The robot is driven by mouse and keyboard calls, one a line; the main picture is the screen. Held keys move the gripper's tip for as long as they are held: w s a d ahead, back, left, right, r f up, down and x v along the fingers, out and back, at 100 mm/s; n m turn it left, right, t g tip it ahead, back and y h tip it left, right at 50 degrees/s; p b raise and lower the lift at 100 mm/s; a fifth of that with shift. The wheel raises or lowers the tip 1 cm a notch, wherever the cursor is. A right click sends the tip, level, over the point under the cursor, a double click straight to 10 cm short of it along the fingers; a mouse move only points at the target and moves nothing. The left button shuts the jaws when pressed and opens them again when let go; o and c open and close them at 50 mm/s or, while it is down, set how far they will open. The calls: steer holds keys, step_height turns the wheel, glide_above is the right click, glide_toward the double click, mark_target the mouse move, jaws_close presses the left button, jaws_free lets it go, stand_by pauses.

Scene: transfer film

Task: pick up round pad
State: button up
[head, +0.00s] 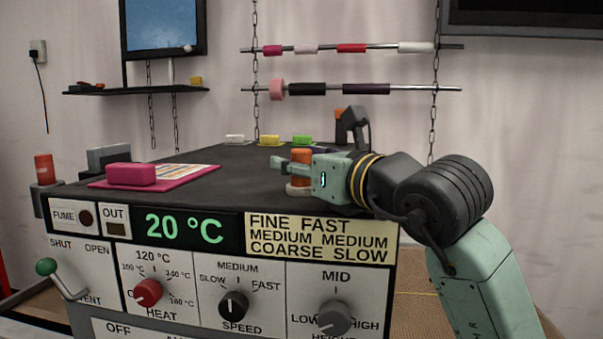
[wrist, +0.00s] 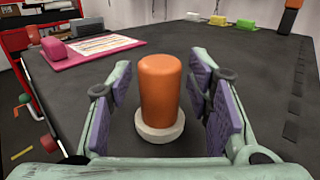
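The round pad (wrist: 160,125) looks like a pale disc base with an upright orange cylindrical handle (wrist: 160,82) on it. It stands on the dark machine top; in the head view its orange handle (head: 301,155) shows partly behind my gripper, with the pale base (head: 297,190) below. My gripper (wrist: 161,92) is open, its purple-padded fingers on either side of the handle. In the wrist view, gaps show between the handle and both fingers.
A pink block (head: 131,174) sits on a pink board (head: 172,177) with a printed sheet at left. White (head: 235,139), yellow (head: 270,140) and green (head: 303,140) blocks stand along the back. An orange-topped item (wrist: 289,15) stands at the far right. Open dark surface lies between.

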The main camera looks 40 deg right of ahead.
mark_target(305, 149)
jaws_close()
stand_by(0.3)
steer(key=shift+r, duration=0.1)
steer(key=shift+r+b, duration=0.3)
steer(key=shift+r, duration=0.1)
steer(key=shift+s+r+b, duration=0.2)
steer(key=shift+r+b, duration=0.2)
steer(key=shift+r, duration=0.2)
steer(key=shift+s+r+b, duration=0.2)
steer(key=shift+r+b, duration=0.2)
steer(key=shift+r, duration=0.2)
steer(key=s+r+b, duration=0.1)
steer(key=s+b, duration=0.3)
steer(key=s, duration=1.1)
steer(key=shift+s+d+r, duration=0.15)
steer(key=shift+r, duration=0.15)
